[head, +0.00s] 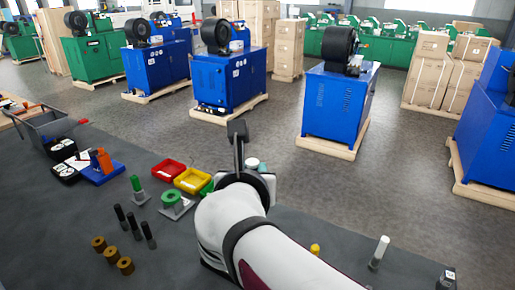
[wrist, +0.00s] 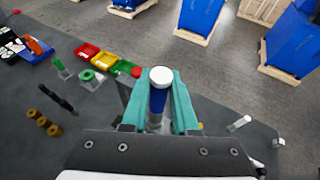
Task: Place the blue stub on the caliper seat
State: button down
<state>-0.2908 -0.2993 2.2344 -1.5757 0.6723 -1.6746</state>
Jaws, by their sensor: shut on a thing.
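My gripper (wrist: 157,108) has teal fingers, shut on the blue stub (wrist: 157,100), which has a white round top and stands between them in the wrist view. In the head view its white top (head: 252,163) just shows beyond my wrist; the rest is hidden. The gripper is over the dark table, right of the coloured bins. I cannot tell for sure which thing is the caliper seat. Grey bases stand left of the gripper: one with a green post (head: 137,184), one with a green ring (head: 173,196).
Red (head: 168,171) and yellow (head: 193,180) bins are left of the gripper. Black posts (head: 133,222) and brown rings (head: 112,256) stand at left front. A white-topped post (head: 379,252) stands at right. A blue tray (head: 103,172) lies far left. Beyond the table edge is floor.

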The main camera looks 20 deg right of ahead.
jog(key=s+d+f+m+g+h, duration=0.35)
jog(key=d+f+m, duration=0.25)
jog(key=d+f, duration=0.4)
jog(key=s+d+f+m+g+h, duration=0.3)
jog(key=d+f+m+g+h, duration=0.2)
jog(key=d+f, duration=0.5)
jog(key=s+d+f+m+g, duration=0.3)
jog(key=s+d+f+g, duration=0.1)
jog(key=s+d+f, duration=0.3)
jog(key=shift+d+f+h, duration=0.35)
jog(key=shift+d+f, duration=0.1)
jog(key=shift+f, duration=0.35)
jog(key=shift+f, duration=0.1)
jog(key=c, duration=0.7)
grip_release()
